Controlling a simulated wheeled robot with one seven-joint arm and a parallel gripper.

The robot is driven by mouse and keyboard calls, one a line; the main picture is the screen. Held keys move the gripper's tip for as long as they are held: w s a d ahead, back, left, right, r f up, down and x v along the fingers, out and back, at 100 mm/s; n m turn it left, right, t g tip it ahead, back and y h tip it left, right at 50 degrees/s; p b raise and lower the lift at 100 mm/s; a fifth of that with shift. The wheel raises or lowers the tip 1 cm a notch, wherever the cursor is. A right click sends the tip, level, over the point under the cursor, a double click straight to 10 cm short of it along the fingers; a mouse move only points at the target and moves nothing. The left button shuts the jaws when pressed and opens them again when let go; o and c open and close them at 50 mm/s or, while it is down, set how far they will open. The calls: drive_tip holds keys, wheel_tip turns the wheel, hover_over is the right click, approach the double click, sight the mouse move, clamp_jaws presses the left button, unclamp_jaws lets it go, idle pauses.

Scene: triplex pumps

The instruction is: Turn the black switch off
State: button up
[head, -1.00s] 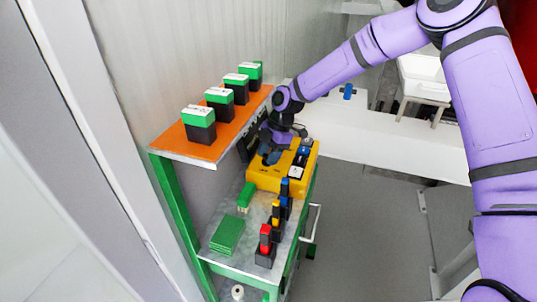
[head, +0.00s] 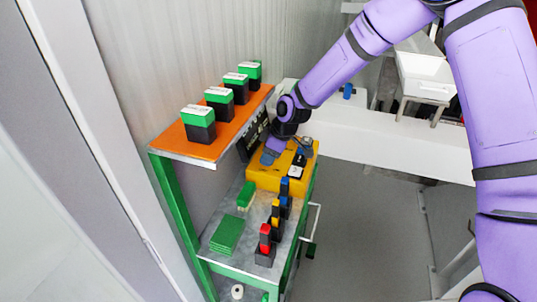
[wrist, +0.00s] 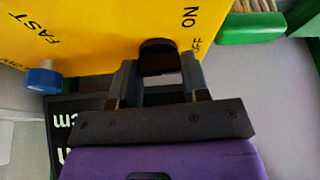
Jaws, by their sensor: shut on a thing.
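The yellow control box (head: 262,178) stands at the far end of the bench, and its face also fills the top of the wrist view (wrist: 95,35). The black switch (wrist: 158,50) is on this face, near the printed words ON and OFF. My gripper (wrist: 159,68) has one finger on each side of the switch and is shut on it. In the head view my gripper (head: 269,156) is at the left part of the box and hides the switch. I cannot read the switch's exact setting.
A blue knob (wrist: 43,79) sits near the word FAST. An orange shelf (head: 205,148) with several green-topped boxes overhangs on the left. Green blocks (head: 227,236) and coloured stacks (head: 265,245) stand on the grey bench. Floor on the right is clear.

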drive_tip(key=shift+m, duration=0.6)
drive_tip(key=shift+t, duration=0.3)
drive_tip(key=o, duration=0.6)
drive_tip(key=shift+o, duration=0.2)
drive_tip(key=v, duration=1)
drive_tip(key=shift+r, duration=0.4)
drive_tip(key=shift+d, duration=0.1)
